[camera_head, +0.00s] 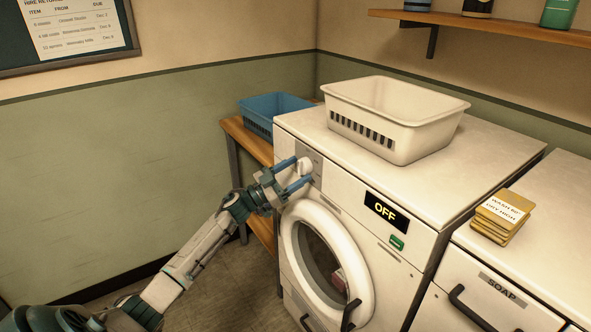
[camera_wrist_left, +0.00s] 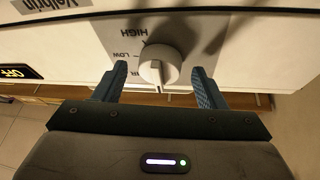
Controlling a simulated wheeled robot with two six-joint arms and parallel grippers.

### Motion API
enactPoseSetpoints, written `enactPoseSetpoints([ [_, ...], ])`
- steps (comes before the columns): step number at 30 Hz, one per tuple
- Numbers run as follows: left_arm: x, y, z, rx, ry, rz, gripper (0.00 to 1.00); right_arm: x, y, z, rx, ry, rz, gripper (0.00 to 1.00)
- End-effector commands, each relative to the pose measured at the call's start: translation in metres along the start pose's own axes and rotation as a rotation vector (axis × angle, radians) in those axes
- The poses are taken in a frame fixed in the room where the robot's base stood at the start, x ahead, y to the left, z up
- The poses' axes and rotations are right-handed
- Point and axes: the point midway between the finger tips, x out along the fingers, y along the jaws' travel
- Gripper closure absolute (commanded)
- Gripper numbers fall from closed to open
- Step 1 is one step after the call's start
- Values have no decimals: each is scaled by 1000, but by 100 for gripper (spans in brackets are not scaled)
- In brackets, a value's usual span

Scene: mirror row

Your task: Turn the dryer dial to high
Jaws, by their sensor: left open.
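The dryer (camera_head: 345,195) is a white front-loading machine with a round door and a display (camera_head: 385,211) reading OFF. Its white dial (camera_head: 304,165) sits on a grey panel at the upper left of the front. In the left wrist view the dial (camera_wrist_left: 159,66) shows large, with the labels HIGH, LOW and a partly hidden third one beside it. I cannot tell which label it points to. My left gripper (camera_head: 300,172) is open, its two blue fingers (camera_wrist_left: 155,74) on either side of the dial; contact is not clear. My right gripper is out of view.
A white basket (camera_head: 395,140) stands on the dryer top. A blue basket (camera_head: 262,126) sits on a wooden bench (camera_head: 245,138) at the left. A green button (camera_head: 397,243) is below the display. Yellow cards (camera_head: 500,222) lie on the machine at right. The floor left of the dryer is free.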

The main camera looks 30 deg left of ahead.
Motion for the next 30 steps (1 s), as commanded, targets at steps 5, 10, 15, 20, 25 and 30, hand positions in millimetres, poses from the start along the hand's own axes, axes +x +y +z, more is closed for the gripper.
enactPoseSetpoints([
  [5,3,0,0,0,-1,0,35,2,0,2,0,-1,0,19],
  [10,3,0,1,0,-1,0,37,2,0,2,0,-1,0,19],
  [15,3,0,0,0,-1,0,71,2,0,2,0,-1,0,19],
  [20,3,0,0,1,-1,1,79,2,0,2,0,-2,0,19],
  [25,3,0,1,23,-3,10,79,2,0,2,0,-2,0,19],
  [30,3,-1,1,88,-9,39,79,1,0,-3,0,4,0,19],
])
